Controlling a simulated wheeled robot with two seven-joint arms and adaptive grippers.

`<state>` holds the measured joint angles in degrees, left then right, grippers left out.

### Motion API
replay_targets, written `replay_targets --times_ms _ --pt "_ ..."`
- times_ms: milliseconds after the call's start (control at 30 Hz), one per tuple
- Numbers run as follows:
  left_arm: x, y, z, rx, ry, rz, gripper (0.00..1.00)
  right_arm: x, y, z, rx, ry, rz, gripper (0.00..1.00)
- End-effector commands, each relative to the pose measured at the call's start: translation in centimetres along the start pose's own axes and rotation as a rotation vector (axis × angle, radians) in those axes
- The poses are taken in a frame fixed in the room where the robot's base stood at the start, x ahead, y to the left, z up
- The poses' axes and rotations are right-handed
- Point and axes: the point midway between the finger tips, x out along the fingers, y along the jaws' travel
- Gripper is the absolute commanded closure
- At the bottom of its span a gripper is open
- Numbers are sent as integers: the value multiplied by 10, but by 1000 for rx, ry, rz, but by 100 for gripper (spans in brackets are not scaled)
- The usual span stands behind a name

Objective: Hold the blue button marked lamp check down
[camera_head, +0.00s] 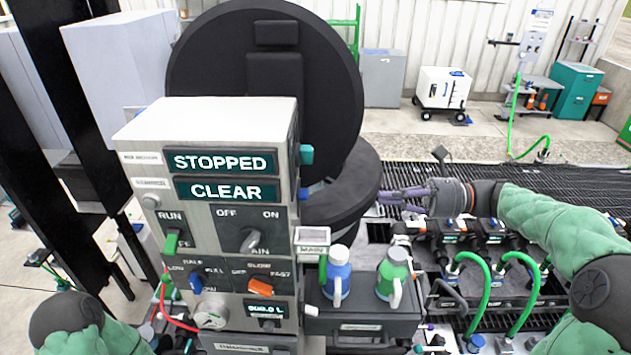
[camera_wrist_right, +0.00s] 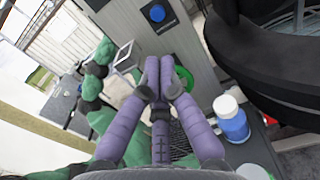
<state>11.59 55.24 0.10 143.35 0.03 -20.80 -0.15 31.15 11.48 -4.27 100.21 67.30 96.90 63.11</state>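A round blue button (camera_wrist_right: 157,13) sits on a dark square plate on the grey side of the control cabinet, near the top edge of the right wrist view. I cannot read its marking. In the head view a small blue part (camera_head: 303,194) shows at the cabinet's right edge; I cannot tell if it is the same button. My right gripper (camera_head: 383,197) is right of the cabinet, apart from it. In the right wrist view its purple fingertips (camera_wrist_right: 160,75) are together with nothing visible between them, below the blue button. My left gripper is out of view.
The control cabinet (camera_head: 206,115) has switches and "STOPPED" and "CLEAR" displays. A blue bottle (camera_head: 338,275) and a green bottle (camera_head: 392,276) stand on a dark case below my right gripper. A big black round vessel (camera_head: 345,195) stands behind. A green round part (camera_wrist_right: 184,76) is partly behind the fingers.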

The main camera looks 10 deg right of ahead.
Motion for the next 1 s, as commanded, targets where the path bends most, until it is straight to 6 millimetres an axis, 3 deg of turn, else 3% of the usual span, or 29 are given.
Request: replay_targets --times_ms 467,1000 --pt "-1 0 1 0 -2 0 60 6 1 1 -2 -1 3 100" --pt "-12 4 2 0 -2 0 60 98 1 2 -1 -1 5 100"
